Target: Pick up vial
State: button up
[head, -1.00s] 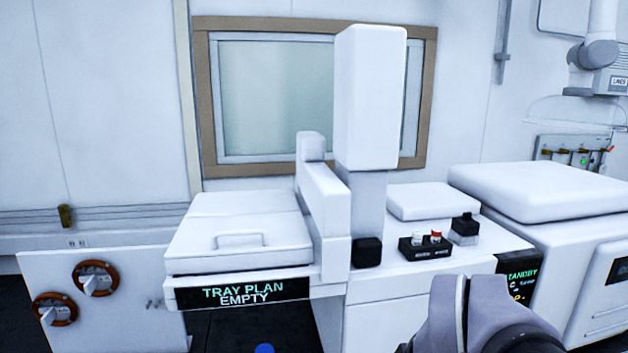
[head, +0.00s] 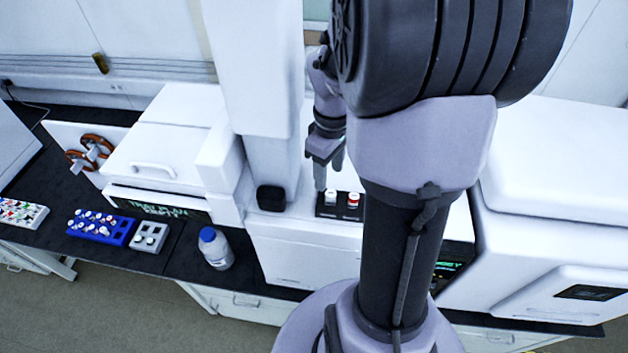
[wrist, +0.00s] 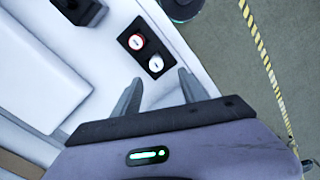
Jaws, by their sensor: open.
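Two capped vials stand in a small black holder (head: 338,215) on the white instrument. One has a white cap (head: 330,198) and the other a red cap (head: 353,200). My gripper (head: 329,174) is open and empty above the holder, just up and left of the white cap in the head view. In the wrist view, the white cap (wrist: 156,65) lies just beyond the gap between my fingertips (wrist: 160,80), with the red cap (wrist: 136,42) farther off. The vial bodies are mostly hidden in the holder.
A blue rack (head: 122,238) with several vials, a grey block (head: 138,246) and a blue-capped bottle (head: 215,250) stand on the dark bench at left. A black block (head: 271,198) sits under the white tower (head: 255,70), close left of my gripper. My arm hides the area right of the holder.

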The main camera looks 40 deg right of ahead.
aim_at(331, 193)
jog(key=f, duration=0.8)
jog(key=shift+s+d, duration=0.15)
jog(key=shift+d, duration=0.2)
jog(key=shift+d+f, duration=0.1)
jog(key=shift+d, duration=0.1)
jog(key=shift+a, duration=0.2)
jog(key=c, duration=0.5)
jog(key=shift+d, duration=0.1)
grip_shut()
